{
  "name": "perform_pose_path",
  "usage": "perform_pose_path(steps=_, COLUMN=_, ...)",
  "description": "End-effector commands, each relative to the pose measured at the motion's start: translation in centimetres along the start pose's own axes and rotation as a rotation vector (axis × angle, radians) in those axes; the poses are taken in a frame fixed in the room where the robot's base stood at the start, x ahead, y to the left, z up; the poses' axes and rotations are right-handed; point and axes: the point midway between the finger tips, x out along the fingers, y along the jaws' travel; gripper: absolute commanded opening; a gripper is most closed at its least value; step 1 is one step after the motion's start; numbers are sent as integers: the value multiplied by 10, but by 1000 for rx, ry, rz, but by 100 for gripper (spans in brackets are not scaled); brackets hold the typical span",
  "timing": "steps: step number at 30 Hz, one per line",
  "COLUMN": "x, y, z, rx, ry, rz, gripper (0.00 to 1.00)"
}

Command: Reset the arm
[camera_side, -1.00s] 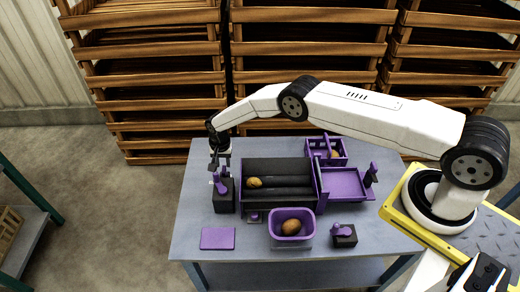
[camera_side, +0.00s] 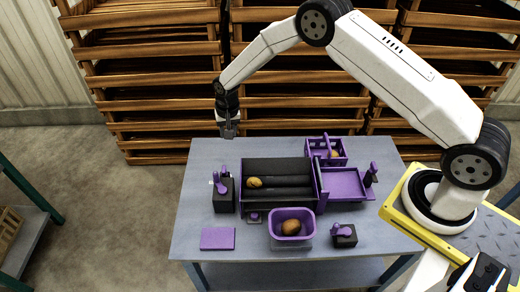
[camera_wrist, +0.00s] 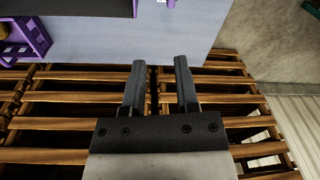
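My gripper (camera_side: 228,130) hangs pointing down above the back left edge of the grey-blue table (camera_side: 195,170), well clear of it in the side view. In the wrist view its two dark fingers (camera_wrist: 160,85) stand apart with nothing between them. The grader (camera_side: 290,168), with black rollers and purple frame, sits mid-table with one potato (camera_side: 254,183) on the rollers. A lever on a black block (camera_side: 223,196) stands left of the grader, below my gripper.
A purple bin (camera_side: 293,213) at the front holds a potato (camera_side: 290,227). A purple crate (camera_side: 327,147) at the back holds another. A second lever block (camera_side: 344,237), a purple tray (camera_side: 343,183) and a flat purple plate (camera_side: 217,238) are also on the table. Wooden crates (camera_side: 165,90) stack behind.

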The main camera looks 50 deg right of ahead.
Motion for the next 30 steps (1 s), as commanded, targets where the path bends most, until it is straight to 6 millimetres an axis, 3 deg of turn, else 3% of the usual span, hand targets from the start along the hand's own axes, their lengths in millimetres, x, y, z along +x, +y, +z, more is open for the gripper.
perform_pose_path(steps=3, x=-28, y=10, z=7, rx=-46, ry=14, rz=-9, gripper=38)
perform_pose_path(steps=15, x=-102, y=51, z=50, rx=-207, ry=55, rz=-27, gripper=38)
perform_pose_path(steps=30, x=-166, y=119, z=132, rx=-406, ry=113, rz=-39, gripper=38)
